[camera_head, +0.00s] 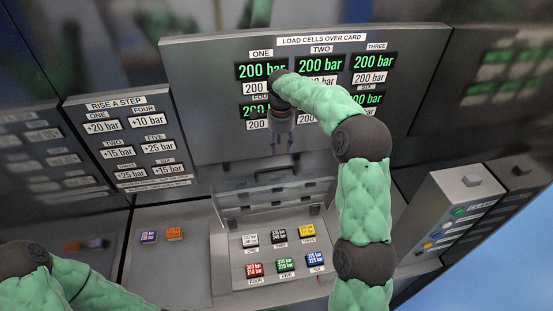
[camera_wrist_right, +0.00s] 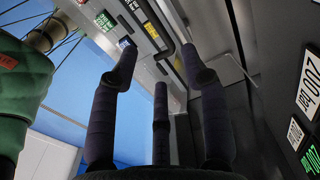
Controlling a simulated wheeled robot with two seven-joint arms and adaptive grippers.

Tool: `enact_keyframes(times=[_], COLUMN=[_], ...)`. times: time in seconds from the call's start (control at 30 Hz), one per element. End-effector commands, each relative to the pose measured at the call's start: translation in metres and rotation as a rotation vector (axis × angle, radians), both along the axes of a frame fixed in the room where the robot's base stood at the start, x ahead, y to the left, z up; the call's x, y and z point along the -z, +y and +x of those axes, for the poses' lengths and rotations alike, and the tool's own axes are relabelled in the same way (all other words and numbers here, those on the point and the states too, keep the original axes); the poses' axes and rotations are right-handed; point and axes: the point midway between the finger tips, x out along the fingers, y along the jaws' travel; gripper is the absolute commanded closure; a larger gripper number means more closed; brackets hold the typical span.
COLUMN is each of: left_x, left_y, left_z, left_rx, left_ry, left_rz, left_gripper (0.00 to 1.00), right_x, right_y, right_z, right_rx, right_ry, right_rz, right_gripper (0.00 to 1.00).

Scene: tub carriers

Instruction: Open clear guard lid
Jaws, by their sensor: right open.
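The clear guard lid (camera_head: 272,186) shows in the head view as a see-through pane in a grey frame at the back of the button panel (camera_head: 240,268). A dark handle (camera_head: 275,169) shows near its upper edge. I cannot tell its exact angle. My right gripper (camera_head: 281,146) is open and empty, pointing down above and behind the lid, in front of the display board. In the right wrist view its fingers (camera_wrist_right: 158,65) are spread, with a dark bar and frame edges beyond them. My left arm shows at lower left; its gripper is out of view.
The display board (camera_head: 420,90) stands close behind my right gripper. Several coloured blocks sit on the button panel. A purple block (camera_head: 149,237) and an orange block (camera_head: 174,233) lie on the left shelf. A grey control box (camera_head: 450,205) stands at right.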

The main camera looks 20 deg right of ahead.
Motion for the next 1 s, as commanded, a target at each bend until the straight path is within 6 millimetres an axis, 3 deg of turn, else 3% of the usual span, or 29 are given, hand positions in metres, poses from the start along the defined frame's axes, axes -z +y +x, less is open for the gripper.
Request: enact_keyframes(times=[0.6,1.0], left_x=[-0.02,-0.022], left_y=[0.0,0.0], left_z=[0.0,0.0], left_rx=[0.0,0.0], left_ry=[0.001,0.001], left_rz=[0.0,0.0], left_gripper=[0.6,0.6], right_x=[0.091,0.104], right_y=[-0.001,-0.001], right_z=[0.0,0.0], right_rx=[0.0,0.0], right_ry=[0.0,-0.001], right_rz=[0.0,0.0], right_gripper=[0.54,0.54])
